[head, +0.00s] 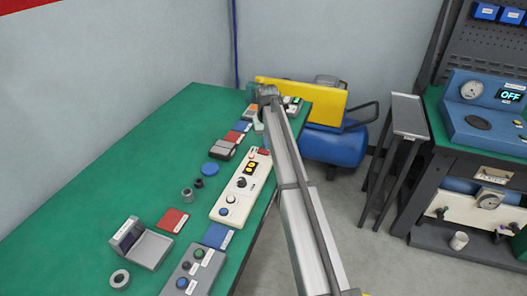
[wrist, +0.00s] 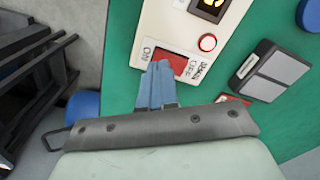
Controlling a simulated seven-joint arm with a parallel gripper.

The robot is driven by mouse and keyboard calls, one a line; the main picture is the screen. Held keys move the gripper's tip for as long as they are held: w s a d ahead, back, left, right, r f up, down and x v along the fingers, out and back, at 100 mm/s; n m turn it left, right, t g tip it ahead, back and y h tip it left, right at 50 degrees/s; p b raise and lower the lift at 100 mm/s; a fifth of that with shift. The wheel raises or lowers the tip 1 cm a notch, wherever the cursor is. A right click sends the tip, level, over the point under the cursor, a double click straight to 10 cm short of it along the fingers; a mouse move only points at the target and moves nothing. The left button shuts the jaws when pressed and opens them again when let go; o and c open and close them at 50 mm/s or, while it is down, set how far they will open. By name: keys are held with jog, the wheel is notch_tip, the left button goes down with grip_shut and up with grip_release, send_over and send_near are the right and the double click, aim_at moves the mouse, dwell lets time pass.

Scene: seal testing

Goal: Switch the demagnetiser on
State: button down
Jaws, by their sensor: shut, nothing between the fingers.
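The cream control box (head: 228,207) on the green bench carries a display, a knob, buttons and a red rocker switch at its far end. In the wrist view the red rocker (wrist: 188,66) lies between an ON label on its left and lettering that seems to include OFF on its right. My gripper (wrist: 158,68) is shut and empty, its blue fingertips over the ON-side part of the rocker, hiding some of it. I cannot tell whether they touch it or which way the rocker is tipped. In the head view my arm hides part of the area.
A round red lamp (wrist: 208,42) sits beside the rocker. A grey two-pad block (wrist: 269,70) stands to its right; a blue disc (head: 210,169) and small rings lie left of the box. A grey button box (head: 192,268) is nearer.

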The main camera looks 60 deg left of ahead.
aim_at(267, 152)
jog(key=shift+r, duration=2.6)
